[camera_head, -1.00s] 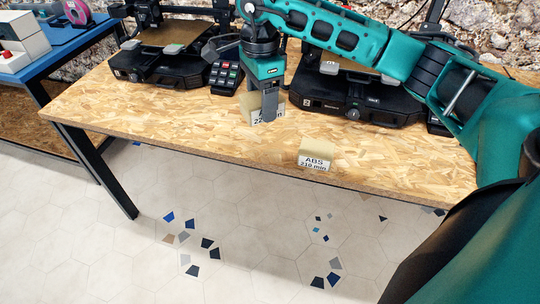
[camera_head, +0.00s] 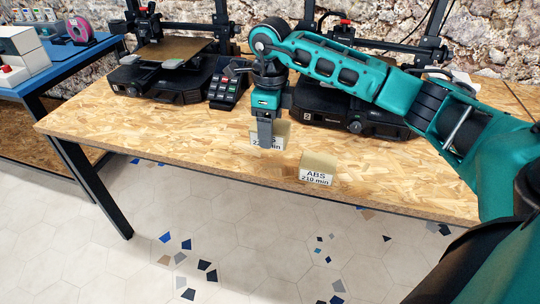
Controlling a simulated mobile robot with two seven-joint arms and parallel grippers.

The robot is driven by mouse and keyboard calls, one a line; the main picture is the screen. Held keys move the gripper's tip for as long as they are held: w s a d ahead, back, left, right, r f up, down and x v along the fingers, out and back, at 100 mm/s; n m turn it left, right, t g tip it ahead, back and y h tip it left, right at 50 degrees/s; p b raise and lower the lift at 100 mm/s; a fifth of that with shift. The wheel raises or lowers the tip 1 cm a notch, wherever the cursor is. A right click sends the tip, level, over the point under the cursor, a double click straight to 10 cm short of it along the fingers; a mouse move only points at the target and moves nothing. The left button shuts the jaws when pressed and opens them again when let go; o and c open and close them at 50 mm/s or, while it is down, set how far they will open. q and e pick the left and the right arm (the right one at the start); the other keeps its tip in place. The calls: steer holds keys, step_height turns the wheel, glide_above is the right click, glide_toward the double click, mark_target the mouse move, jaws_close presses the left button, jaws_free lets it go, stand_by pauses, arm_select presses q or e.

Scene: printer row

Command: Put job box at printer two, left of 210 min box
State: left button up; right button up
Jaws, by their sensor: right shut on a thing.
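A beige job box (camera_head: 281,136) with a partly hidden label starting with 2 is at the table's middle. My right gripper (camera_head: 266,143) reaches down in front of it and is shut on it. The gripper hides part of the label. The 210 min box (camera_head: 317,170), labelled ABS, stands on the table to the right and nearer the front edge, apart from the held box. Printer two (camera_head: 345,113), black with a 2 tag, stands behind, partly covered by my right arm. My left gripper is not in view.
The wooden table (camera_head: 170,135) has free room at its left and front. Another black printer (camera_head: 165,80) stands at the back left, beside a keypad (camera_head: 225,92) with coloured buttons. A blue table (camera_head: 75,50) holds a pink spool (camera_head: 80,30).

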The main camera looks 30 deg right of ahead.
mark_target(270, 165)
step_height(270, 165, down, 3)
steer(key=shift+f, duration=0.2)
step_height(270, 165, down, 4)
steer(key=shift+f+b, duration=0.1)
steer(key=shift+b, duration=0.35)
steer(key=shift+f, duration=0.1)
steer(key=o, duration=1.1)
steer(key=shift+o, duration=0.2)
